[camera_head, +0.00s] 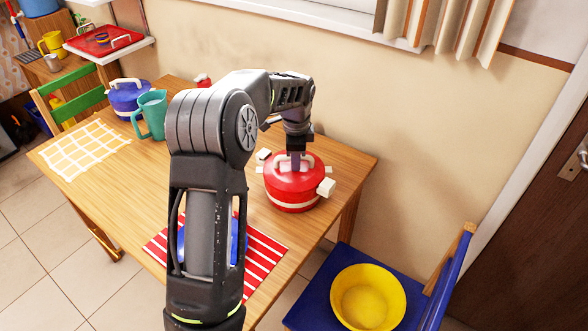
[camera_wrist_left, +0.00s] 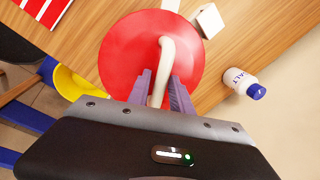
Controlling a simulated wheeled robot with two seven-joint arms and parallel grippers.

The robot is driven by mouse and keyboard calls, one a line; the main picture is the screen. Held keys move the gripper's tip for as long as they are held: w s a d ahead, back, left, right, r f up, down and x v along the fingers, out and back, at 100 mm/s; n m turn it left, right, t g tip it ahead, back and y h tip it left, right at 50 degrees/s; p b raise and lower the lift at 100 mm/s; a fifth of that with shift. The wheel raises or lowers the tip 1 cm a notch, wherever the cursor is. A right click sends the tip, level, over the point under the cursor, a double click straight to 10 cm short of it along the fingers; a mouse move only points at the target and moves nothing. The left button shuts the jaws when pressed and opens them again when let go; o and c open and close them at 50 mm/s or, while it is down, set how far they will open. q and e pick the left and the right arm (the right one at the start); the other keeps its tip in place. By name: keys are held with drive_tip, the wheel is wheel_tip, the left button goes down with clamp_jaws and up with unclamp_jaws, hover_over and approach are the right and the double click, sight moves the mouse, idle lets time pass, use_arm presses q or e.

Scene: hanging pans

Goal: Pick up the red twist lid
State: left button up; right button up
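The red lid (camera_wrist_left: 125,55) is round with a white arched handle (camera_wrist_left: 167,60), and it fills the middle of the left wrist view. In the head view the red lid (camera_head: 309,176) sits on the red pot (camera_head: 292,201), which has a pale band and white side grips. My left gripper (camera_head: 294,164) points down at the lid from above. In the left wrist view its purple fingers (camera_wrist_left: 162,85) stand close on either side of the handle. Whether they press on it is unclear. My right gripper is not in view.
On the wooden table (camera_head: 340,160) are a blue pot (camera_head: 125,98), a teal pitcher (camera_head: 153,112) and a striped mat (camera_head: 264,262) partly behind my arm. A salt shaker (camera_wrist_left: 240,82) stands near the pot. A yellow bowl (camera_head: 368,298) rests on a blue chair (camera_head: 318,290).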

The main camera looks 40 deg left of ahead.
use_arm(q)
clamp_jaws()
idle(0.3)
idle(0.3)
